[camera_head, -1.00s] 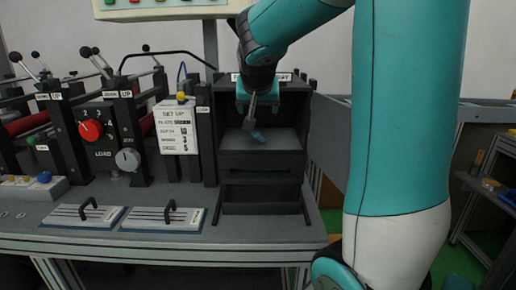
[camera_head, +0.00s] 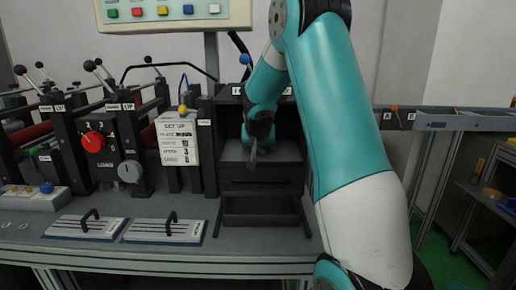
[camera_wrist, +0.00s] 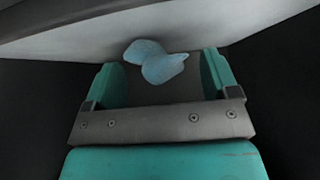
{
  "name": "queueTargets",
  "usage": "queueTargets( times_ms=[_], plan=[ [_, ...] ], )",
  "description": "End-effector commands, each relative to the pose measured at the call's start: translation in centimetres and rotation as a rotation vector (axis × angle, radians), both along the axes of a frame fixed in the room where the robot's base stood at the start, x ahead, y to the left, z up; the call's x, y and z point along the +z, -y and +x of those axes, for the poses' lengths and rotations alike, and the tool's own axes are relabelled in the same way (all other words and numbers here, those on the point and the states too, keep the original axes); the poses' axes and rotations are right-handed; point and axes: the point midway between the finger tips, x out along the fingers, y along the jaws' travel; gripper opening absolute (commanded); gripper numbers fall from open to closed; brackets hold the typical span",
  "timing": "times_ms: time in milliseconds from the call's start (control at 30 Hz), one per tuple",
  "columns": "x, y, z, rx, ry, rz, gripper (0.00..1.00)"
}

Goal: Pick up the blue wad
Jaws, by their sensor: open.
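The blue wad (camera_wrist: 163,68) is a light-blue crumpled lump. In the wrist view it lies on the grey surface inside the dark compartment, ahead of my gripper and between the lines of its two teal fingers. My gripper (camera_wrist: 158,62) is open, one finger on each side of the wad. I see no finger touching it, and the exact depth is hard to tell. In the head view my gripper (camera_head: 251,152) reaches into the dark open compartment (camera_head: 288,150), and I cannot make out the wad there.
Dark walls flank my gripper closely in the wrist view. A set-up sign (camera_head: 178,139) and a machine with a red knob (camera_head: 94,142) stand left of the compartment. Two handled plates (camera_head: 165,229) lie on the bench. A rail (camera_head: 450,118) runs at the right.

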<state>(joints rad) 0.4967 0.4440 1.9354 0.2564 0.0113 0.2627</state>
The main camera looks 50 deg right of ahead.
Motion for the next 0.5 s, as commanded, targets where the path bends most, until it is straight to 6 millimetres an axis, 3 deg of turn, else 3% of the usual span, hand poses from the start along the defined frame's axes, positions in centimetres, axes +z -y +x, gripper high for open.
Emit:
queueTargets(
  times_ms=[333,500],
  plan=[
    [-0.67,0.55,0.41,-0.001,0.001,0.000,0.79],
    [-0.67,0.55,0.40,0.000,0.001,-0.001,0.40]
  ],
)
